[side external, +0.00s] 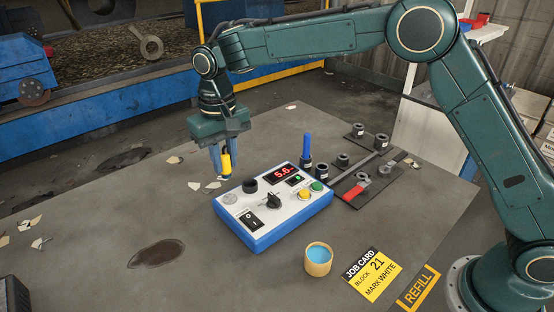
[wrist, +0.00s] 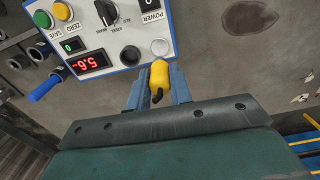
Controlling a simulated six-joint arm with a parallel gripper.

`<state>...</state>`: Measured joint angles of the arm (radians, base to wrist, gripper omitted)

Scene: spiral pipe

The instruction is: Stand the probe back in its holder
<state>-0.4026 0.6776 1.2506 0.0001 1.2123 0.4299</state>
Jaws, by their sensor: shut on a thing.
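The probe (side external: 226,163), with a yellow body and a dark end, is held in my gripper (side external: 221,162), which is shut on it. The probe looks roughly upright, just behind the blue-edged meter box (side external: 272,210). In the wrist view the probe (wrist: 160,74) shows between the two blue fingers (wrist: 159,88), near the box edge. A round black socket (side external: 250,186), which looks like the holder, stands on the box top at the back left. It also shows in the wrist view (wrist: 130,55), a little off the probe. The probe's lower end is hard to make out.
The box carries a red display (side external: 285,172), knob, switch and buttons. A blue marker (side external: 306,146) stands upright to its right. A cup of blue paint (side external: 318,260) stands in front. Chips litter the left.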

